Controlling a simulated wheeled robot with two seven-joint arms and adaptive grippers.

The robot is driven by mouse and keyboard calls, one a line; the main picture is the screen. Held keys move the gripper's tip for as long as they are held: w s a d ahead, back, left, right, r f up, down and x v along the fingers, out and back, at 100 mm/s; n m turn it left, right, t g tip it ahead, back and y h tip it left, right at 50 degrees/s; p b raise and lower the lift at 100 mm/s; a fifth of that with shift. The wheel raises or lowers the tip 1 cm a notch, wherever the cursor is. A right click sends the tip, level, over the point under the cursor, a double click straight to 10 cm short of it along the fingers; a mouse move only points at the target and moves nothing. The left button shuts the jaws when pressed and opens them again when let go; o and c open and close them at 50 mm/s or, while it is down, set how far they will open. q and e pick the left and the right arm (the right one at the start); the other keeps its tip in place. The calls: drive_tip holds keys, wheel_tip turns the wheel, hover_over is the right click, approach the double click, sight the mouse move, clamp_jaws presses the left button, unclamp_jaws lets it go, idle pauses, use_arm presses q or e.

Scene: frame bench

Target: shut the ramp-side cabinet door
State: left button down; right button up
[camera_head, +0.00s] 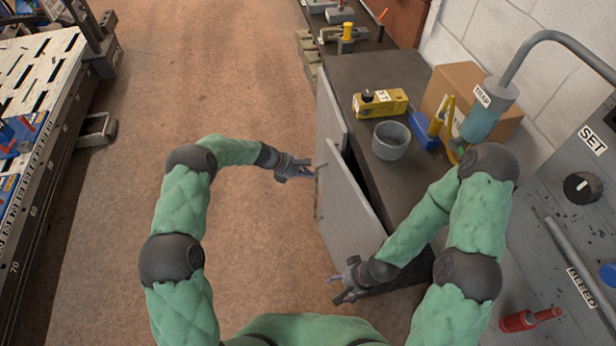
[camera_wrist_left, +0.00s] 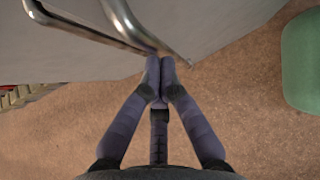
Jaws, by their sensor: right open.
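The grey cabinet under the dark bench top has two door panels in the head view. The nearer door (camera_head: 350,205) stands ajar, with a dark gap behind its top edge. The farther door (camera_head: 330,112) is beside it and looks nearly flush. My left gripper (camera_head: 306,170) is in front of the nearer door, by its upright handle (camera_head: 317,192). In the left wrist view, the fingers (camera_wrist_left: 161,68) are together, tips close to two metal handle bars (camera_wrist_left: 122,22); I cannot tell whether they touch. My right gripper (camera_head: 336,287) is open and empty, low by the cabinet's near end.
On the bench top (camera_head: 362,75) are a yellow tool (camera_head: 380,103), a grey cup (camera_head: 391,141) and a cardboard box (camera_head: 455,88). A slotted ramp-like platform (camera_head: 40,75) is at the left. The brown floor (camera_head: 235,90) between is clear.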

use_arm(q)
drive_tip(key=shift+m+g, duration=0.3)
drive_tip(key=shift+m, duration=0.2)
drive_tip(key=w+d, duration=0.1)
drive_tip(key=d+b, duration=0.1)
drive_tip(key=d, duration=0.1)
drive_tip(key=w+d, duration=0.1)
drive_tip(key=shift+w+d, duration=0.3)
drive_tip(key=shift+w, duration=0.05)
drive_tip(key=shift+w+d+r+g+b, duration=0.1)
drive_tip(key=shift+w+d+g+b, duration=0.25)
drive_tip(key=shift+d, duration=0.35)
use_arm(e)
drive_tip(key=shift+d+f, duration=0.1)
drive_tip(key=shift+f, duration=0.85)
use_arm(q)
drive_tip(key=shift+m, duration=0.3)
drive_tip(key=p, duration=0.4)
approach(326, 168)
drive_tip(key=a, duration=0.5)
drive_tip(key=shift+w, duration=0.4)
use_arm(e)
drive_tip(key=r, duration=0.4)
drive_tip(key=shift+w+a, duration=0.35)
drive_tip(key=shift+w, duration=0.05)
